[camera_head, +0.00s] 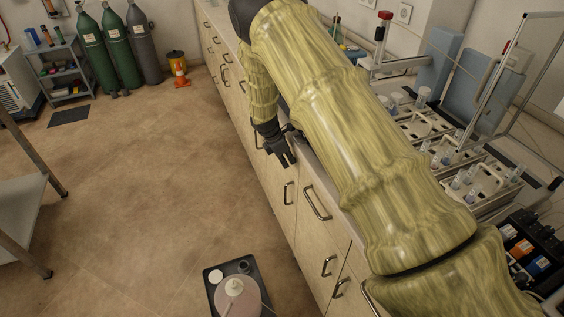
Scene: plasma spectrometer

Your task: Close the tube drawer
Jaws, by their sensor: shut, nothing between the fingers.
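A long row of pale wooden cabinets runs down the middle of the view, with dark bar handles on its drawers and doors. A wide drawer front (322,217) with a slanted handle is nearest below my gripper. It looks about flush with its neighbours. I cannot tell which front is the tube drawer, and no tubes show inside any drawer. My gripper (288,163) is black, shut and empty. It points down beside the cabinet fronts near the counter edge; whether it touches them cannot be told. My arm in its yellowish sleeve hides much of the counter.
Racks with several clear tubes (466,181) stand on the counter at right. A black tray (216,275) with round items is at bottom centre. The brown floor between is clear.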

